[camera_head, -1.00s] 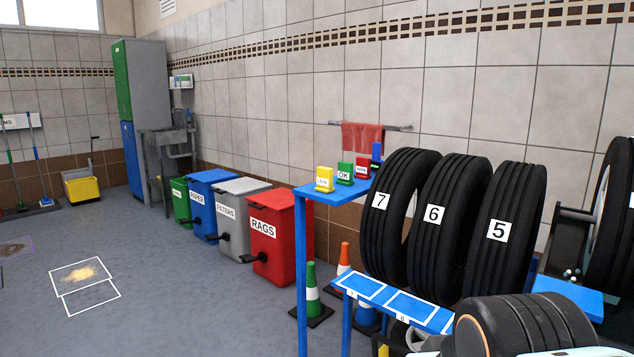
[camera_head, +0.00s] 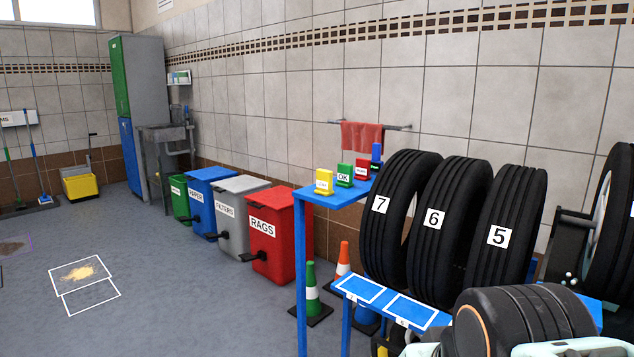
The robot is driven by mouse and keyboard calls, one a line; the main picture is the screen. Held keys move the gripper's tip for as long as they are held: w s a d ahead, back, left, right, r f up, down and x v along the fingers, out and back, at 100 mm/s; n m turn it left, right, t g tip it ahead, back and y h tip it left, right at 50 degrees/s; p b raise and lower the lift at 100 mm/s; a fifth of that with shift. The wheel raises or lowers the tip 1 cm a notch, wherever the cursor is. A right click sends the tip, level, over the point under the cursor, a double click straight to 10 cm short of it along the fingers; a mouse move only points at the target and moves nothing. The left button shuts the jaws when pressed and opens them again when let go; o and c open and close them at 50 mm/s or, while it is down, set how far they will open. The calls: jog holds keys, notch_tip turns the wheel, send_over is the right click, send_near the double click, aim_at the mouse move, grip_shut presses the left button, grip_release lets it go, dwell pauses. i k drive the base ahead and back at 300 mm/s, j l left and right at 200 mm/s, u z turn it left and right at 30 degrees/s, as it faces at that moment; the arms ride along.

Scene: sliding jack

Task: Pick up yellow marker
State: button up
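The yellow marker (camera_head: 324,182) is a small upright block with a white label. It stands at the left end of a small blue shelf (camera_head: 318,195). The green marker labelled OK (camera_head: 344,174) and a red marker (camera_head: 362,168) stand in a row to its right, each apart from it. A part of my arm, dark with an orange ring, fills the bottom right, well to the right of and below the yellow marker. My gripper's fingers are not in the picture.
Tyres numbered 7 (camera_head: 392,215), 6 (camera_head: 447,230) and 5 (camera_head: 510,250) stand right of the shelf. A lower blue shelf (camera_head: 436,319) lies in front of them. A green cone (camera_head: 311,290) and the red RAGS bin (camera_head: 275,240) stand left. The floor farther left is mostly open.

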aim_at(324, 177)
jog(key=i+j+z, duration=0.1)
jog(key=i, duration=0.35)
jog(key=i+j+z, duration=0.1)
jog(key=i, duration=0.4)
jog(key=j, duration=0.1)
